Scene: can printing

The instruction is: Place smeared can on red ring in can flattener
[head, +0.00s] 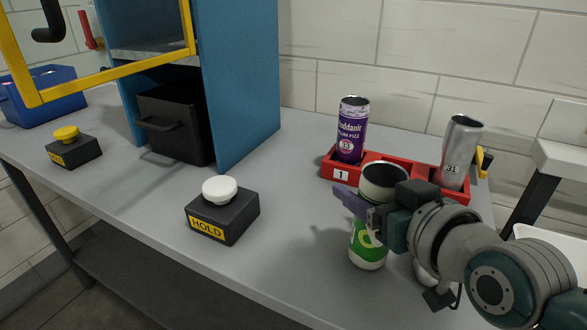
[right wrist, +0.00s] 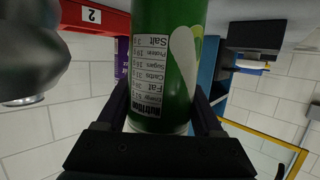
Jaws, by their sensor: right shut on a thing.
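A green can (head: 366,247) with an open top is held upright in my right gripper (head: 368,215), above or on the grey table; I cannot tell if it touches. The right wrist view shows the green can (right wrist: 165,65) between the fingers, with its white nutrition print. No smear shows clearly on it. The can flattener appears to be the blue cabinet (head: 243,80) with a yellow frame (head: 100,78) at the left. No red ring shows. My left gripper is out of view.
A red tray (head: 340,175) at the back right holds a purple can (head: 352,130), upright, and a tilted silver can (head: 461,150). A black HOLD box (head: 222,220) with a white button stands left of my right gripper. A yellow-button box (head: 72,148) and blue bin (head: 45,97) are far left.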

